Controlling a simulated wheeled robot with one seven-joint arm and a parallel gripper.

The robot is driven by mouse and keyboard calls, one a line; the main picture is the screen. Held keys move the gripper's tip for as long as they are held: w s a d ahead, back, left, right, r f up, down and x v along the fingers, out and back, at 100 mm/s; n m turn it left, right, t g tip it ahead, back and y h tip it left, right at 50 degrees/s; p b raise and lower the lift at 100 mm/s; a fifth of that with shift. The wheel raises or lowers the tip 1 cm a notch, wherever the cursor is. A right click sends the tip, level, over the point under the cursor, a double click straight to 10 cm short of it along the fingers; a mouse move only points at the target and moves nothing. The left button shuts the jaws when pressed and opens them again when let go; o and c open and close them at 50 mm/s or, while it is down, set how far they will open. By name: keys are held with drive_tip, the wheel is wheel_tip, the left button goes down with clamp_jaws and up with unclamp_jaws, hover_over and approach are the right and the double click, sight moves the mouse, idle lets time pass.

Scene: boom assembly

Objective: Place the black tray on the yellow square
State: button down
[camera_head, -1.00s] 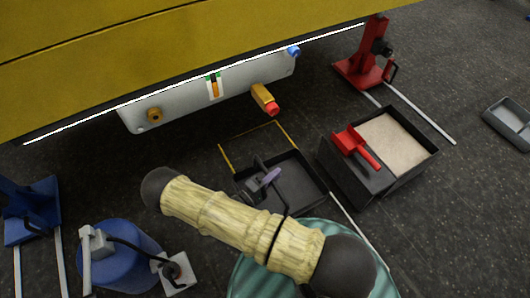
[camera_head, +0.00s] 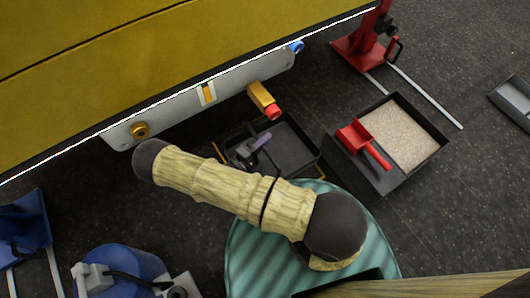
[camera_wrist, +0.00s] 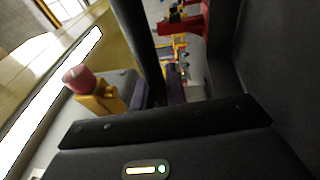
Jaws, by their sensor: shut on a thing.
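The black tray (camera_head: 290,152) is an empty, shallow, open box in the middle of the head view, below the yellow machine. The yellow square (camera_head: 217,152) is a thin outline on the floor. I cannot tell whether the tray touches the floor.
A black bin (camera_head: 400,135) of pale granules with a red scoop (camera_head: 362,145) stands close to the tray's right. An orange and red fitting (camera_head: 264,100) sticks out just above the tray. A blue drum (camera_head: 120,270) and blue stand (camera_head: 25,230) are at lower left.

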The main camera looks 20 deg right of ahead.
idle(0.3)
drive_tip(key=b, duration=0.4)
hover_over(265, 159)
wheel_tip(265, 159, down, 6)
drive_tip(key=shift+f, duration=0.1)
wheel_tip(265, 159, down, 4)
drive_tip(key=b, duration=0.3)
drive_tip(key=c, duration=1.4)
unclamp_jaws()
drive_tip(key=b+v, duration=0.1)
drive_tip(key=v, duration=1.1)
